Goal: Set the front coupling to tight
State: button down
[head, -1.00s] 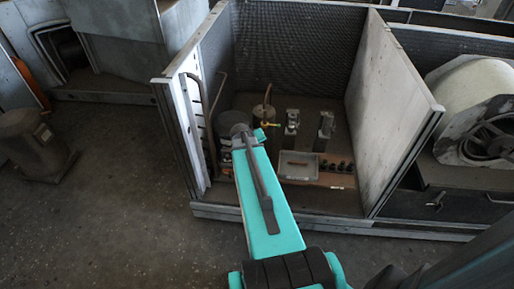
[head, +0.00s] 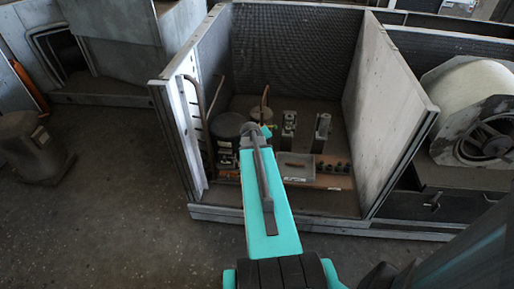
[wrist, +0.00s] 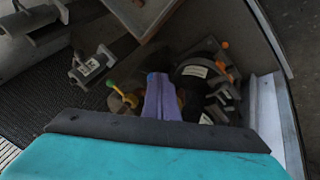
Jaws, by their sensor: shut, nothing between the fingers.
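My gripper (wrist: 159,80) shows in the wrist view as purple fingers, shut and empty. They reach in among the parts at the housing floor. I cannot tell which part is the front coupling, nor whether the fingers touch anything. In the head view my arm hides the gripper and the yellow handle. Two upright grey metal fittings (head: 288,127) and (head: 321,131) stand right of the arm's end.
The open housing has a light left panel (head: 183,125) and a tall right partition (head: 385,110). A grey tray (head: 295,166) and a row of dark knobs (head: 333,167) are at its front. A blower (head: 480,115) is in the right bay. Open floor lies left.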

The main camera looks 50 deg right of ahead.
jog(key=shift+s+d, duration=0.1)
jog(key=shift+d, duration=1.1)
jog(key=s+a+r+p, duration=0.2)
jog(key=s+a+r, duration=0.2)
jog(key=a+r, duration=0.1)
jog(key=shift+s+a+r, duration=0.15)
jog(key=shift+r, duration=0.2)
jog(key=p, duration=0.2)
jog(key=r+p, duration=0.1)
jog(key=p, duration=0.1)
jog(key=shift+s+a, duration=0.15)
jog(key=shift+s, duration=0.15)
jog(key=p, duration=0.2)
jog(key=shift+s+a+r+p, duration=0.15)
jog(key=shift+s+r+p, duration=0.05)
jog(key=shift+r+p, duration=0.2)
